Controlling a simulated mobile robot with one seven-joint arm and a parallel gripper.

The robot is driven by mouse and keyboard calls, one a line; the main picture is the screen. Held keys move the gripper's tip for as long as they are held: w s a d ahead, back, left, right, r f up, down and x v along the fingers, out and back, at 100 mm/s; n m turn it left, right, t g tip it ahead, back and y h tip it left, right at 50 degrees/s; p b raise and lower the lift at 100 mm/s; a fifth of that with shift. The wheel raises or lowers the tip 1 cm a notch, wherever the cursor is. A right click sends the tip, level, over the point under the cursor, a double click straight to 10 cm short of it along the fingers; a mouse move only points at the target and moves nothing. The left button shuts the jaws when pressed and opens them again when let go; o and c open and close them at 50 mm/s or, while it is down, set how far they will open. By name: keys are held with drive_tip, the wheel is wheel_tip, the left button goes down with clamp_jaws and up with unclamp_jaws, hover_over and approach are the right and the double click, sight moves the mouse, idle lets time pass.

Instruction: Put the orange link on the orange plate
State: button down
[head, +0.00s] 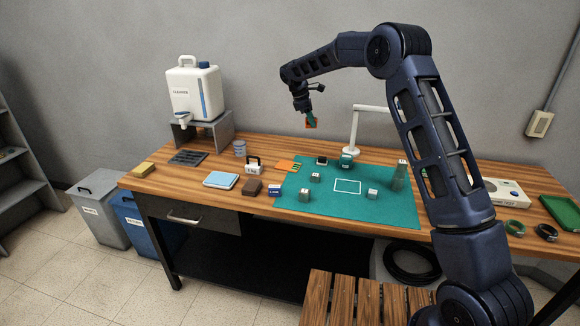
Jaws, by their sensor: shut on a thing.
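My gripper (308,117) is raised above the back of the workbench, pointing down. It is shut on a small orange piece, the orange link (312,124), with a bit of green showing beside it. The link is in the air, well above the bench top. A flat orange plate (285,166) lies on the wood at the back left edge of the green mat, below and a little left of my gripper. Small dark marks or items show at its right end; they are too small to make out.
The green mat (330,206) bears several small blocks and a white-outlined rectangle. A white lamp (353,150) stands behind it. A cleaner jug (194,90) stands on a grey stand at left. At right are a green ring (515,228), a black ring (546,232) and a green plate (562,211).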

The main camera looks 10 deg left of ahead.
drive_tip(key=n, duration=0.2)
hover_over(292, 165)
drive_tip(key=a, duration=0.1)
drive_tip(key=shift+t, duration=0.3)
drive_tip(key=f, duration=1.3)
drive_tip(key=s+f, duration=0.1)
drive_tip(key=f, duration=0.6)
drive_tip(key=shift+a, duration=0.3)
drive_tip(key=shift+f, duration=0.2)
drive_tip(key=c, duration=1.3)
unclamp_jaws()
drive_tip(key=shift+o, duration=0.2)
drive_tip(key=shift+r, duration=0.1)
drive_tip(key=v, duration=1.2)
drive_tip(key=shift+d+r, duration=0.1)
drive_tip(key=shift+r, duration=0.05)
